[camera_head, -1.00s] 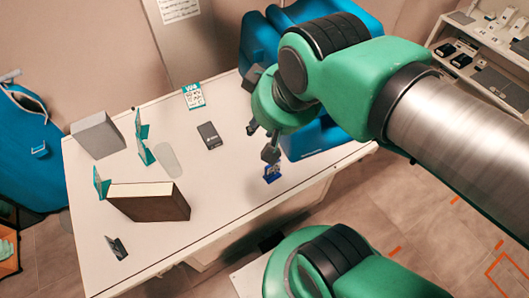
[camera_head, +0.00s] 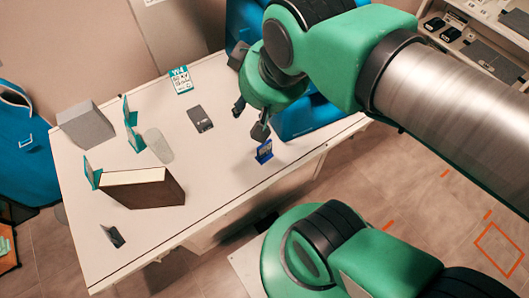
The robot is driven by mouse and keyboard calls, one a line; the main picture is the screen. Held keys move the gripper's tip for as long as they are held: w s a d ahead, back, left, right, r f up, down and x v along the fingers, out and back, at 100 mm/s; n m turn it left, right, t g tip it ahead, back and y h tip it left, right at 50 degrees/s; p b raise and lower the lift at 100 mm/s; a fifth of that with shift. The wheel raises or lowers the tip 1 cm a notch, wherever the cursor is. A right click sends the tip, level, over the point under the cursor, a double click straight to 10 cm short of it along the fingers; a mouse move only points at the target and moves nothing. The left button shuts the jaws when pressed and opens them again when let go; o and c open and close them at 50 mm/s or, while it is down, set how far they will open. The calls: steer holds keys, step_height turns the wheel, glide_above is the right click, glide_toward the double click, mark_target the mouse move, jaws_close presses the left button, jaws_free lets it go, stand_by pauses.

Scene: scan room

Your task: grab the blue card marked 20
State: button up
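A small blue card (camera_head: 264,151) stands near the right front edge of the white table. Its marking is too small to read.
On the table (camera_head: 215,175) are a dark box (camera_head: 200,118), a white and teal card (camera_head: 181,80), several teal stands, a grey block (camera_head: 86,127), a brown book-like block (camera_head: 145,190) and a small dark stand (camera_head: 113,236). A blue chair (camera_head: 305,118) is behind.

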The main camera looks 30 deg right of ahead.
steer(key=w+d+f+m+g+p, duration=0.2)
steer(key=d+f+m+p, duration=0.1)
steer(key=f+m, duration=0.2)
steer(key=w+d+f+m+g+y+p, duration=0.1)
steer(key=d+f+m+g+p, duration=0.1)
steer(key=f+m, duration=0.4)
steer(key=w+d+f+m+g+p, duration=0.1)
steer(key=w+d+f+m+p, duration=0.1)
steer(key=d+f+m+p, duration=0.2)
step_height(320, 180, down, 4)
steer(key=shift+w+d+f+m+g+y, duration=0.25)
steer(key=shift+w+d+m+g+y, duration=0.15)
steer(key=shift+m, duration=0.6)
steer(key=shift+a+f, duration=0.1)
steer(key=shift+f, duration=0.05)
steer(key=b, duration=0.1)
glide_above(264, 150)
steer(key=d, duration=0.1)
step_height(264, 150, down, 8)
steer(key=shift+d, duration=0.2)
steer(key=shift+f, duration=0.2)
